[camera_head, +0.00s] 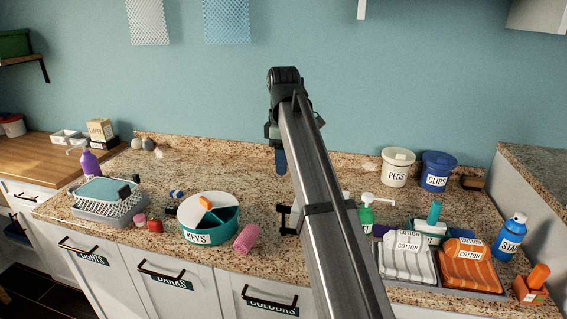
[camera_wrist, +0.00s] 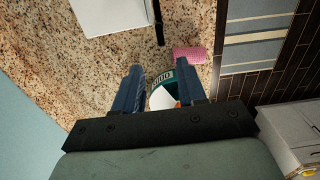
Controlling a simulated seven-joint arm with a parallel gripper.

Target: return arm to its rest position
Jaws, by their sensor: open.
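My gripper (camera_head: 281,165) hangs above the granite counter in the head view, at the end of my arm, which rises through the middle of the picture. One blue finger shows there; the rest is hidden behind the arm. In the wrist view my gripper (camera_wrist: 162,72) has its two blue fingers apart, with nothing held between them. A pink cylinder (camera_head: 246,239) lies beside the tub.
A grey basket (camera_head: 110,212) and purple bottle (camera_head: 90,163) stand left. Tubs marked PEGS (camera_head: 397,167) and CLIPS (camera_head: 437,171) stand at the back right. A green pump bottle (camera_head: 366,214), a tray of folded cloths and a blue bottle (camera_head: 512,236) are right of my arm.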

